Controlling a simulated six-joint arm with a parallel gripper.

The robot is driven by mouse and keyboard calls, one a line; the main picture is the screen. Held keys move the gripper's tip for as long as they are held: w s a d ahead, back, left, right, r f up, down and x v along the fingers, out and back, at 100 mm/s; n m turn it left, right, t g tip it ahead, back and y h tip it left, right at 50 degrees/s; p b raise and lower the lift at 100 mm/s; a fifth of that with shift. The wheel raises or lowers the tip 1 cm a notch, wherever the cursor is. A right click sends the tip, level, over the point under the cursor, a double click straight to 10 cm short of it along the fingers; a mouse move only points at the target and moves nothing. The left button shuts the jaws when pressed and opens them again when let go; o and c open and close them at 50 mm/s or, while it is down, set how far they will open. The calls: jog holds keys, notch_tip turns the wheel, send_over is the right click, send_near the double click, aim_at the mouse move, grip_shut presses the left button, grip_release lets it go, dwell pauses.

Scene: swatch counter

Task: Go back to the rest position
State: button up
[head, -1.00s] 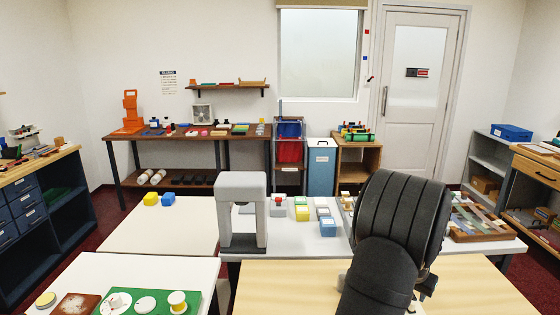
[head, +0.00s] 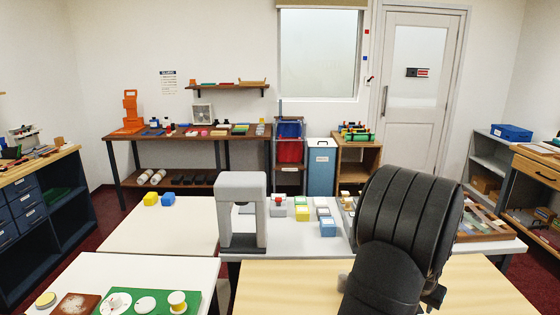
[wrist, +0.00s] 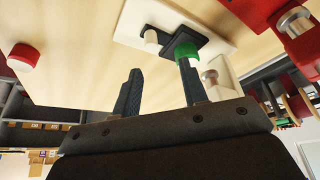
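My gripper (wrist: 160,68) shows in the wrist view with its two dark fingers spread apart. Nothing is held between them. The right fingertip overlaps a green ring (wrist: 186,49) in the picture; I cannot tell whether they touch. In the head view my black arm stands at the right front, over the pale wooden table (head: 290,285), and hides most of my gripper.
In the wrist view a white plate (wrist: 205,17) with a dark bracket, a red-topped round piece (wrist: 22,57) and a red fixture (wrist: 285,25) are around. A grey arch (head: 242,185) stands left of my arm. Blocks, including a blue one (head: 328,227), lie behind.

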notch_tip(320, 180, up, 10)
jog(key=s+a+m, duration=0.1)
jog(key=s+a, duration=0.1)
jog(key=shift+m+g, duration=0.3)
jog(key=shift+m, duration=0.1)
jog(key=shift+r+y, duration=0.1)
jog(key=shift+y, duration=0.2)
